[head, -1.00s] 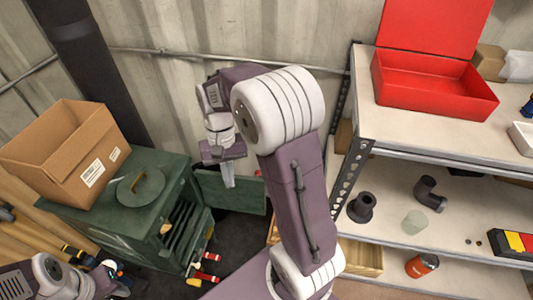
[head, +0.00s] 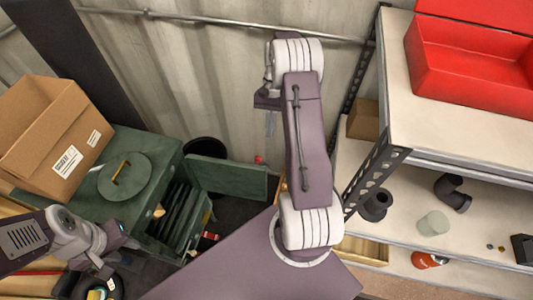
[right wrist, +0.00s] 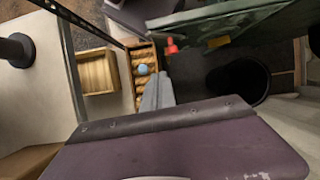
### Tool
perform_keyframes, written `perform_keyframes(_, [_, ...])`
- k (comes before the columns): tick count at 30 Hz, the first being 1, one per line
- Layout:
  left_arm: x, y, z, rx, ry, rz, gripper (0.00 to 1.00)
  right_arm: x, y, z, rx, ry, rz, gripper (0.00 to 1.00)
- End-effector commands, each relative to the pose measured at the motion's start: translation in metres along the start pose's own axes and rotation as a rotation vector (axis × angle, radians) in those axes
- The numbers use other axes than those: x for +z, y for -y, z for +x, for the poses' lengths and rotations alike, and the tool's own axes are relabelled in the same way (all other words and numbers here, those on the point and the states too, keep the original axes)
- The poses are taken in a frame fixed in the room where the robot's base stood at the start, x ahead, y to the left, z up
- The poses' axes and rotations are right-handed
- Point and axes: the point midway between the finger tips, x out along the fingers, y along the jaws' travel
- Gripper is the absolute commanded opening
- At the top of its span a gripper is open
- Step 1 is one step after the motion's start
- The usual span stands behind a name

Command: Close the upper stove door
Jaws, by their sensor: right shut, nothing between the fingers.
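The green stove (head: 150,150) stands at the left. Its upper door (head: 225,177) is swung open and sticks out to the right from the stove front, showing the dark slatted inside. The door also shows across the top of the right wrist view (right wrist: 225,22). My right gripper (head: 271,123) is shut and empty, above and beyond the door's free end, apart from it in the picture. Its grey fingers show in the right wrist view (right wrist: 155,92), beside the door. My left gripper (head: 106,270) is low at the left, by the stove's near side; its fingers are unclear.
A cardboard box (head: 50,135) and a round lid (head: 125,177) sit on the stove top. A black bucket (head: 205,149) stands behind the door. A shelf rack (head: 375,165) with a red toolbox (head: 465,75) is close on the right. A wooden crate (head: 362,250) sits low on the rack.

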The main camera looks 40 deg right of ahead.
Motion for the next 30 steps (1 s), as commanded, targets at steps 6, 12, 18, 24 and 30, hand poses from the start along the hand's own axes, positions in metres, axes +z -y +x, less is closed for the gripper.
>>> perform_keyframes(6, [0.001,0.000,0.007,0.000,0.000,0.000,0.36,0.001,0.000,0.050,0.002,0.004,-0.001,0.00])
perform_keyframes(12, [0.001,0.000,0.006,0.000,0.000,0.000,0.36,0.022,0.000,0.069,0.000,-0.001,-0.001,0.00])
perform_keyframes(18, [0.001,0.000,0.006,0.000,0.000,0.000,0.36,0.036,0.000,0.075,0.000,-0.001,-0.001,0.00])
perform_keyframes(24, [0.001,0.000,0.006,0.000,0.000,0.000,0.36,0.038,0.000,0.076,0.000,-0.002,0.000,0.00])
perform_keyframes(30, [0.001,0.000,0.006,0.000,0.000,0.000,0.36,0.038,0.001,0.076,0.000,-0.001,0.001,0.00])
